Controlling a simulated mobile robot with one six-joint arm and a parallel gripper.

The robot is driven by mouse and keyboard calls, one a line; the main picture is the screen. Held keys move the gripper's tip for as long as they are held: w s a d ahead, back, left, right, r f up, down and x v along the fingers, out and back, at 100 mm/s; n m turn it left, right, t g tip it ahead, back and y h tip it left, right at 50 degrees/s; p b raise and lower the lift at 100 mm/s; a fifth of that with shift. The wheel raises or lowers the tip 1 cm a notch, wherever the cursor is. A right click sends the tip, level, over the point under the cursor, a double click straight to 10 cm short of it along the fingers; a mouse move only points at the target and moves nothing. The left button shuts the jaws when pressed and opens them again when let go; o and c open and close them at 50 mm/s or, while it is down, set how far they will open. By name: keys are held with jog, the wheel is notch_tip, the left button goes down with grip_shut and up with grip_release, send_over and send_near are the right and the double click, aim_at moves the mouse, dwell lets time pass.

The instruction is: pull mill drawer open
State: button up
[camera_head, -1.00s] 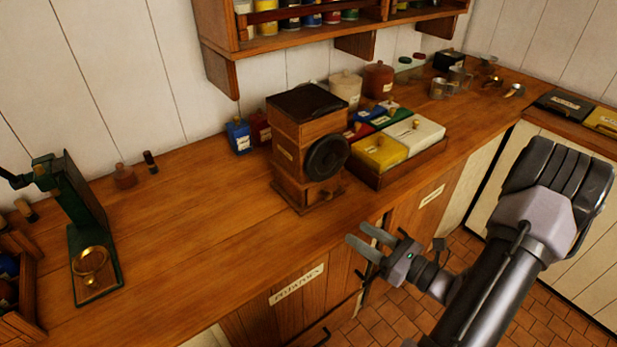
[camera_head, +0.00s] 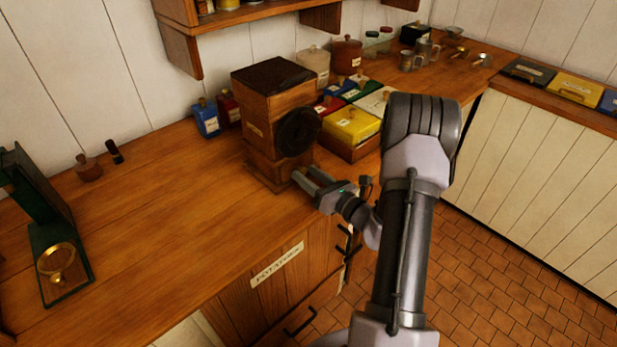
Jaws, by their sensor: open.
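The mill (camera_head: 272,118) is a wooden box with a dark top and a round black wheel (camera_head: 299,132) on its right-hand face. It stands upright on the wooden counter. Its lower base (camera_head: 262,170) holds the drawer, but the drawer front is largely hidden by the wheel and my gripper. My gripper (camera_head: 304,178) is open, its fingers pointing left toward the lower front of the mill. The fingertips are very close to the base; I cannot tell whether they touch the drawer or its knob.
A tray with a yellow-lidded box (camera_head: 352,125) and other coloured boxes stands right of the mill. A blue tin (camera_head: 206,119) is behind it at left. A green stand with a brass pan (camera_head: 57,262) is at far left. The counter (camera_head: 160,210) between is clear.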

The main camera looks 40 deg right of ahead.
grip_shut()
dwell(1.4)
